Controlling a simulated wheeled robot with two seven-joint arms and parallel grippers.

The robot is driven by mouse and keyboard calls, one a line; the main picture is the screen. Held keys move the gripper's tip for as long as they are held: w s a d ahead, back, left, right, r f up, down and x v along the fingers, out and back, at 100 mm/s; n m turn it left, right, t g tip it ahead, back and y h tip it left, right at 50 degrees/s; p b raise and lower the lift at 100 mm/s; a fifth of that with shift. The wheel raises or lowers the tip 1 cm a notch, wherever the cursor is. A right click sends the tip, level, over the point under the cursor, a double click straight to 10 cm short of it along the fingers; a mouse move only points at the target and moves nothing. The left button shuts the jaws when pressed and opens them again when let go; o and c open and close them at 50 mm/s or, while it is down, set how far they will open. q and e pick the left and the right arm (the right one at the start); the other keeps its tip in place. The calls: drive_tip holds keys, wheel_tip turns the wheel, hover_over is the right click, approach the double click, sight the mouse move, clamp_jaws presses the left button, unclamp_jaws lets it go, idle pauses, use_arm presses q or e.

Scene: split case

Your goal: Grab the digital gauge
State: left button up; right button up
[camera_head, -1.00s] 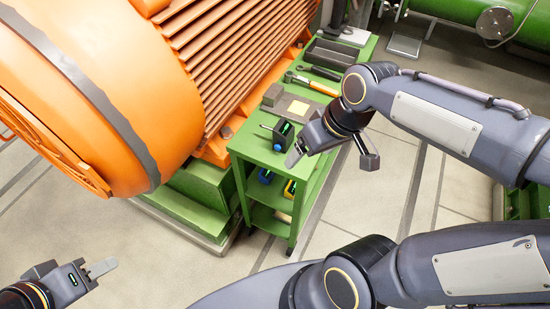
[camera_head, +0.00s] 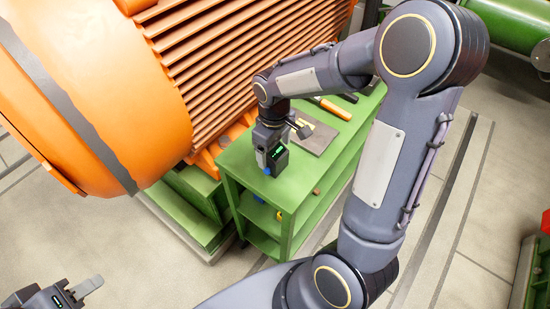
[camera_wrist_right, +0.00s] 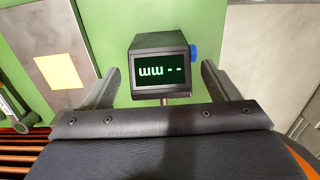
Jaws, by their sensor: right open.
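The digital gauge (camera_head: 277,160) is a dark box with a lit green display. It stands near the front corner of the green cart's top (camera_head: 244,160). In the right wrist view the gauge (camera_wrist_right: 161,52) faces me, with a blue knob on its right side. My right gripper (camera_wrist_right: 160,72) is open, with one finger to each side of the gauge and visible gaps between. In the head view my right gripper (camera_head: 268,138) is directly at the gauge, partly hiding it. My left gripper (camera_head: 80,290) is low at the left, far from the cart; its jaw opening is unclear.
A large orange motor (camera_head: 130,100) stands close behind and left of the cart. A grey plate (camera_head: 318,137) with a yellowish patch and an orange-handled tool (camera_head: 335,109) lie further back on the cart. The floor in front is clear.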

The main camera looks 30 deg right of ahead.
drive_tip(key=shift+f, duration=0.45)
drive_tip(key=shift+c, duration=0.3)
drive_tip(key=c, duration=1.1)
drive_tip(key=shift+r, duration=0.1)
drive_tip(key=shift+c, duration=0.2)
